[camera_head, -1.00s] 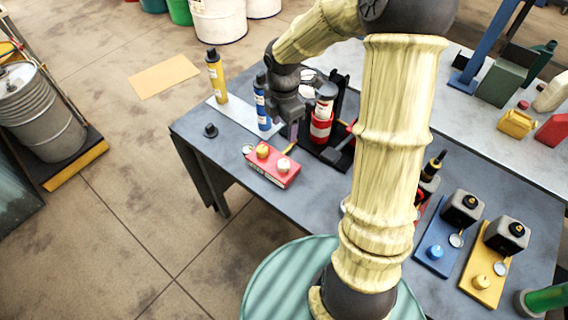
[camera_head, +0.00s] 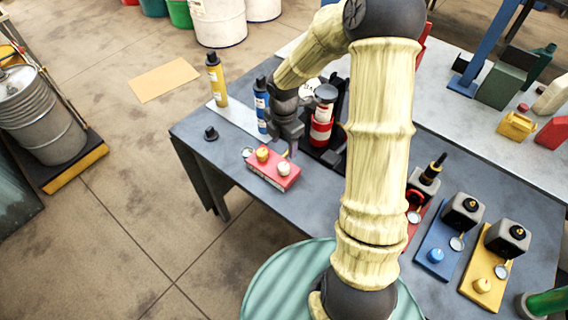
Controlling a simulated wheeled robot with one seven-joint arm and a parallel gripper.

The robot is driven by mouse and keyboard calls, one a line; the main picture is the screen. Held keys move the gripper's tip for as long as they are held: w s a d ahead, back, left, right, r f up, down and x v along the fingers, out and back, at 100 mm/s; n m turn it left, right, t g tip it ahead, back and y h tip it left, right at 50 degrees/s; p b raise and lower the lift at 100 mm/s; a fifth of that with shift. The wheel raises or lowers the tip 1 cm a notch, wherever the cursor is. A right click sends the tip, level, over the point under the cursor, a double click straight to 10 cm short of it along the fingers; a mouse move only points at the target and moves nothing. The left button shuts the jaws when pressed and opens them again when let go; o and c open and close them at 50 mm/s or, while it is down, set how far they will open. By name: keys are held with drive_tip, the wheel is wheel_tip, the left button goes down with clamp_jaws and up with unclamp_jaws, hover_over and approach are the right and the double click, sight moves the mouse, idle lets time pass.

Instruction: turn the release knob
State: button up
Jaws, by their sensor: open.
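A red control box (camera_head: 258,172) sits at the table's front left edge. It carries a yellow knob (camera_head: 262,153) and a cream knob (camera_head: 283,169) on top; which one is the release knob I cannot tell. My gripper (camera_head: 292,152) is open and points down just behind and above the box, near the cream knob. Whether it touches the knob I cannot tell. A red bottle (camera_head: 320,129) with a white band stands upright in a black stand (camera_head: 337,158) just right of my gripper. The stand is partly hidden by my arm.
A blue bottle (camera_head: 261,100) and a yellow bottle (camera_head: 215,80) stand behind on a pale sheet. A black cap (camera_head: 210,132) lies at the left edge. Red, blue (camera_head: 431,262) and yellow (camera_head: 470,285) plates with dark containers occupy the right of the table.

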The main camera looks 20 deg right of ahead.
sight(284, 166)
wheel_tip(284, 166, down, 11)
drive_tip(key=shift+r, duration=0.15)
drive_tip(key=c, duration=1)
